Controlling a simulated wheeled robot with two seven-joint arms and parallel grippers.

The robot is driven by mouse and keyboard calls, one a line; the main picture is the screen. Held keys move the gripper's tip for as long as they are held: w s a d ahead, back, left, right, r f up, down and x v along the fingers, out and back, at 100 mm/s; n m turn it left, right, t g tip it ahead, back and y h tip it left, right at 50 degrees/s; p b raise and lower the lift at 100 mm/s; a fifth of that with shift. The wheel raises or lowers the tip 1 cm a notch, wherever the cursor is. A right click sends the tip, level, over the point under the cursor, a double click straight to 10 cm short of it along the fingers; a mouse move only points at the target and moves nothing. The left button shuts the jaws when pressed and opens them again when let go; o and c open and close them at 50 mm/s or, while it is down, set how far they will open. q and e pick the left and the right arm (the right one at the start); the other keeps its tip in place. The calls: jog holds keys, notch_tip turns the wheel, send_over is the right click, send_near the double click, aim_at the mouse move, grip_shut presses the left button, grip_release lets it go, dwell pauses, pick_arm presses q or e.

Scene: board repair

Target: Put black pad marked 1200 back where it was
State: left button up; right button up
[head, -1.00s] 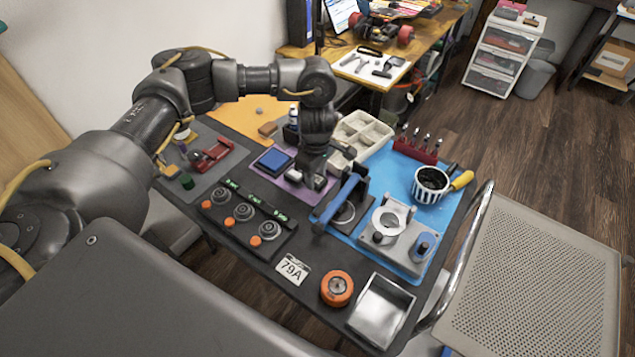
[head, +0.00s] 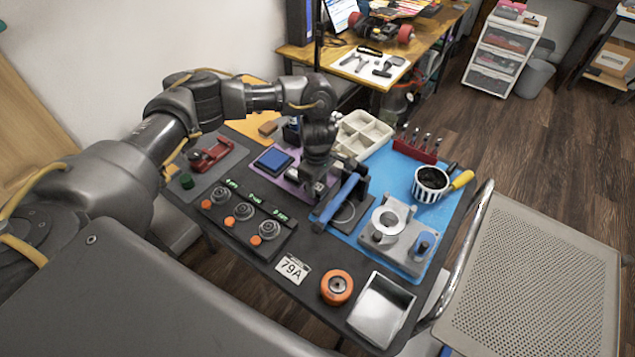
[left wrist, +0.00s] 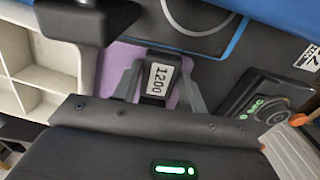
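The black pad marked 1200 (left wrist: 161,77) shows in the left wrist view, its white label facing the camera. It sits between the two grey fingers of my left gripper (left wrist: 161,80), which press close against its sides. Purple mat (left wrist: 118,58) shows behind it. In the head view my left gripper (head: 317,186) points down over the right part of the purple mat (head: 290,176), beside the blue-handled press (head: 345,197). The pad is hard to make out there, and its height above the mat is unclear. My right gripper is not in view.
A blue stamp pad (head: 273,160) lies left of the gripper. A cream compartment tray (head: 362,133) stands behind it. The black panel with several orange knobs (head: 249,220) lies in front. The press lever stands close on the right.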

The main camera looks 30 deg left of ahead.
aim_at(317, 186)
pick_arm(q)
jog(key=o, duration=0.3)
jog(key=shift+r, duration=0.4)
notch_tip(317, 186, up, 12)
jog(key=shift+f, duration=0.2)
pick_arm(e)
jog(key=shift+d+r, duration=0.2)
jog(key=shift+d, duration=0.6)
